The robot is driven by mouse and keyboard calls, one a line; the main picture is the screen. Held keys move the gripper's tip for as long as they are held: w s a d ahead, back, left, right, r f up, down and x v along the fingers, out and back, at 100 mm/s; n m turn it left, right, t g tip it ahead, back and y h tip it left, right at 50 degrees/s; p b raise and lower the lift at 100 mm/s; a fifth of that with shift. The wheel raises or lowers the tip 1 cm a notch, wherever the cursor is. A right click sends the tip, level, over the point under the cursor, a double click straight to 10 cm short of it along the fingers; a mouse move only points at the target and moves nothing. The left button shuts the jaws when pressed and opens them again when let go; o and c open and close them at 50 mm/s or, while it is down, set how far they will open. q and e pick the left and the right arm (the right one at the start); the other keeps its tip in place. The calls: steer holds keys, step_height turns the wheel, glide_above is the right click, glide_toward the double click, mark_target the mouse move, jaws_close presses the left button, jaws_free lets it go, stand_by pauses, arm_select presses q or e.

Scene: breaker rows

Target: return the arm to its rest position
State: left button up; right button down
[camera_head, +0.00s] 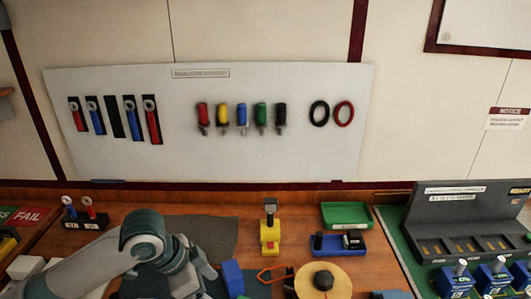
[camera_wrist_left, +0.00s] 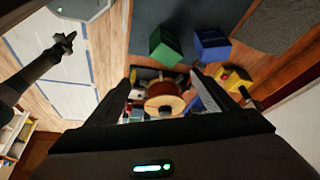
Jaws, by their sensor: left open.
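My left arm (camera_head: 150,245) comes in from the lower left in the head view and reaches over the bench's front; its fingers are not clear there. In the left wrist view my left gripper (camera_wrist_left: 164,73) has its two dark fingers spread apart. Nothing is between the fingers; a tan spool (camera_wrist_left: 165,100) shows beyond them. My right gripper cannot be made out in either view.
The spool (camera_head: 323,280), a yellow block (camera_head: 270,235), a blue block (camera_head: 232,278) and a green tray (camera_head: 346,214) are on the bench. A grey breaker rack (camera_head: 470,225) stands at right. A tool board (camera_head: 180,160) hangs behind. A green cube (camera_wrist_left: 165,46) also shows.

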arm_select(q)
steer(key=s+d+f+n+t, duration=0.2)
steer(key=s+f+n, duration=0.3)
steer(key=s+f, duration=0.5)
steer(key=s+a+f+n+y, duration=0.4)
steer(key=s+a+f+n, duration=0.3)
steer(key=s+a+f, duration=0.55)
steer(key=s+f+g+b, duration=0.25)
steer(key=f+b, duration=0.55)
steer(key=f, duration=2.6)
steer(key=s+a+f+b, duration=0.1)
steer(key=s+f+b, duration=0.2)
steer(key=s+f, duration=0.6)
steer(key=s+a+f+m+b, duration=0.1)
steer(key=s+a+f+b, duration=0.1)
steer(key=s+f, duration=0.7)
steer(key=shift+s+a+f+y+b, duration=0.3)
steer(key=shift+f+b, duration=0.2)
steer(key=shift+f, duration=2.55)
